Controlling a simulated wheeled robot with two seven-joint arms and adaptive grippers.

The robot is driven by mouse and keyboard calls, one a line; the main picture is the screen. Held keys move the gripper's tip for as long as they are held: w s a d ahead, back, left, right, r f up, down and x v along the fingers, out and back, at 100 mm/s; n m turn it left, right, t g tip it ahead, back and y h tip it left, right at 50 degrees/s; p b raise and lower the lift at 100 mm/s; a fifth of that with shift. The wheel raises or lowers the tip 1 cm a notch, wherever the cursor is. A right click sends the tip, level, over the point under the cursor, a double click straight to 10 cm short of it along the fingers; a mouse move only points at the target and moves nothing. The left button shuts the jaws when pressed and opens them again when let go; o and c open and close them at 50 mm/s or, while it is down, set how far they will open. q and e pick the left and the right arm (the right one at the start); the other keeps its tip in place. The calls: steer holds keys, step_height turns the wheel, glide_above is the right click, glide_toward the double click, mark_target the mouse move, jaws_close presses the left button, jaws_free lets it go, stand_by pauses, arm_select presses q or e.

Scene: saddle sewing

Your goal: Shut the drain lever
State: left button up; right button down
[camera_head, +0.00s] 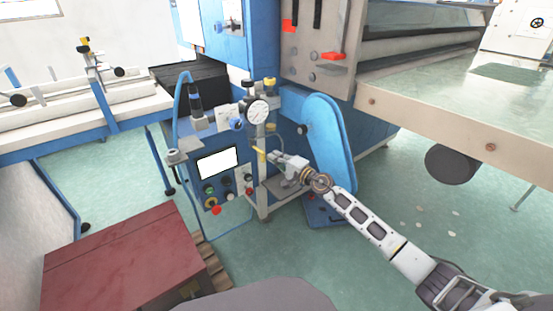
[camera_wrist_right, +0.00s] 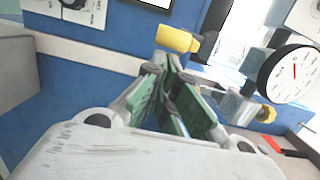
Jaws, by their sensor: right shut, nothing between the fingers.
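The drain lever, a small yellow handle (camera_head: 261,154), sits on the pipework below the round gauge (camera_head: 257,111) on the blue machine. In the right wrist view the yellow handle (camera_wrist_right: 177,38) lies just beyond my fingertips, and the gauge (camera_wrist_right: 289,73) is to the right. My right gripper (camera_head: 270,157) is shut and empty, with its green-padded fingers (camera_wrist_right: 168,62) together close to the handle. I cannot tell whether the tips touch it. Part of the handle's mount is hidden behind the fingers. My left gripper is not in view.
A control panel with a white screen (camera_head: 217,160) and coloured buttons is left of the handle. A blue curved guard (camera_head: 331,143) stands close on the right. A dark red box (camera_head: 123,262) is at lower left. The green floor is open at lower right.

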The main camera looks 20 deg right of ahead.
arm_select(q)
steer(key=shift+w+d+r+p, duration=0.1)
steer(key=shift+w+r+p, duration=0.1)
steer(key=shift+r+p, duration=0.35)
arm_select(e)
steer(key=shift+s+a, duration=0.55)
steer(key=shift+a, duration=0.35)
steer(key=shift+f, duration=0.1)
